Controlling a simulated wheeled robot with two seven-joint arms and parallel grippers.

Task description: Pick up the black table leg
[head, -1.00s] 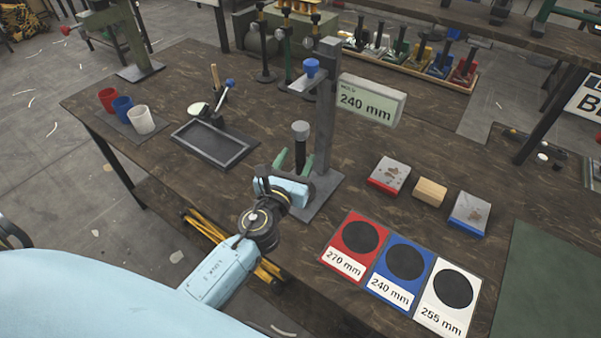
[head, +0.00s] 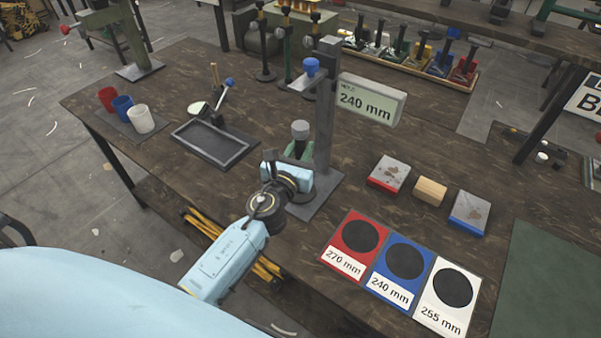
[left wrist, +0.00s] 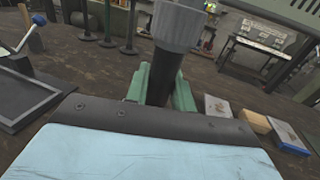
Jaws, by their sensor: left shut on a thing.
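The black table leg (head: 301,145) stands upright at the stand with a grey cap (head: 300,129) on its top end. In the left wrist view the black leg (left wrist: 163,86) runs down from the grey cap (left wrist: 178,25) between green fingers. My left gripper (head: 298,152) is shut on the leg, below the cap. Its light blue body hides the leg's lower end, so I cannot tell whether it touches the base. My right gripper is not in view.
The grey stand (head: 325,130) with a blue knob and a display (head: 371,100) reading "HOLD 240 mm" rises just right of the leg. A black tray (head: 214,144) lies left. Red, blue and white marked pads (head: 399,290) lie right, near the table's front edge.

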